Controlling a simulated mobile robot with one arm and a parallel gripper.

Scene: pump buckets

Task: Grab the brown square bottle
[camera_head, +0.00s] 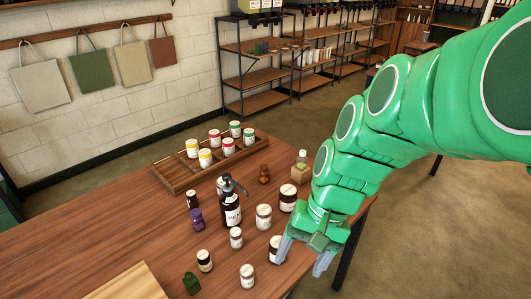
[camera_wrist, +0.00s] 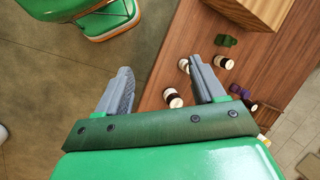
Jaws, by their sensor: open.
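My gripper (camera_head: 303,258) is at the table's right front edge, fingers pointing down, open with nothing between its tips; it also shows in the wrist view (camera_wrist: 162,72). A white-labelled jar (camera_head: 275,249) stands just left of its left finger, partly covered by it. I cannot tell surely which item is the brown square bottle. A tan-brown square block-like item (camera_head: 300,175), with a small pale-capped bottle (camera_head: 302,157) at its top, stands at the table's back right, behind my gripper. A small dark brown bottle (camera_head: 192,199) stands farther left. A brown rounded figure-like bottle (camera_head: 264,173) stands near the tray.
A black pump bottle (camera_head: 231,208) stands mid-table among several jars and a purple bottle (camera_head: 197,219). A wooden tray (camera_head: 172,177) holds colored-label jars at the back. A green bottle (camera_head: 191,284) and pale board (camera_head: 128,284) are at front. Floor is free on the right.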

